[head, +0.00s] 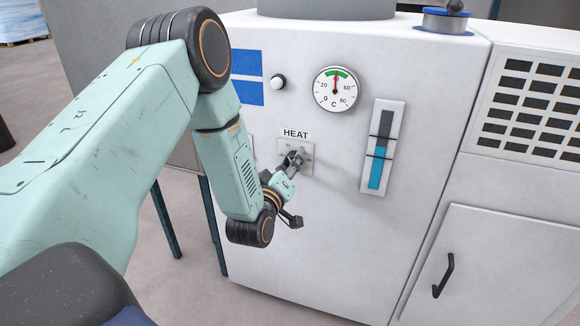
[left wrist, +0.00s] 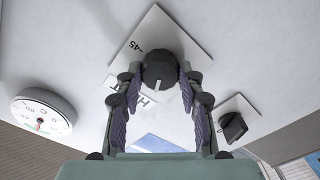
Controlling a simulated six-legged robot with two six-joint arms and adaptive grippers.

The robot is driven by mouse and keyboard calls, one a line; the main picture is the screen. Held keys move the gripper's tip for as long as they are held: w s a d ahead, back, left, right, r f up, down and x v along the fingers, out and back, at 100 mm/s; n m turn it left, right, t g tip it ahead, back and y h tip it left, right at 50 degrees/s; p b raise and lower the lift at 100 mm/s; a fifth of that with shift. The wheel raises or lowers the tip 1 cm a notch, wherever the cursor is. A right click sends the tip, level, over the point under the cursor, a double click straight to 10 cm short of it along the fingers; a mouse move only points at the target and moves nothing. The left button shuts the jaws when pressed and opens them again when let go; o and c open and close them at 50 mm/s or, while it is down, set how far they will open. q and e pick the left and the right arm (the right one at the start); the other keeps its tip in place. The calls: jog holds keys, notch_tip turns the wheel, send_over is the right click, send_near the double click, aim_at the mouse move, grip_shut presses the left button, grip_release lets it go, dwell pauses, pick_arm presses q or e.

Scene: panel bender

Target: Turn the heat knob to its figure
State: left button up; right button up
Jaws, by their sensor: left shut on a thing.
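The heat knob (left wrist: 160,69) is round and black with a white pointer mark, on a white square plate (left wrist: 180,35) on the machine's front. In the left wrist view my left gripper (left wrist: 158,85) has its fingers on both sides of the knob, shut on it. A figure like "45" shows on the plate; other figures are hidden by the fingers. In the head view my left gripper (head: 294,163) reaches the plate under the HEAT label (head: 296,133) and covers most of the knob. My right gripper is not seen.
A round dial gauge (head: 337,89) is above right of the knob, its needle near the green band. A blue level gauge (head: 382,147) stands right. A second black knob (left wrist: 232,127) sits beside my gripper. A white button (head: 278,82) is above.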

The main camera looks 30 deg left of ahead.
pick_arm(q)
jog(key=n+b, duration=0.4)
jog(key=n, duration=0.8)
jog(key=shift+d+f+b, duration=0.1)
jog(key=shift+f+b, duration=0.05)
jog(key=shift+b, duration=0.15)
jog(key=shift+n, duration=0.3)
jog(key=o, duration=1.2)
jog(key=shift+s, duration=0.1)
jog(key=v, duration=1.1)
jog(key=shift+s, duration=0.4)
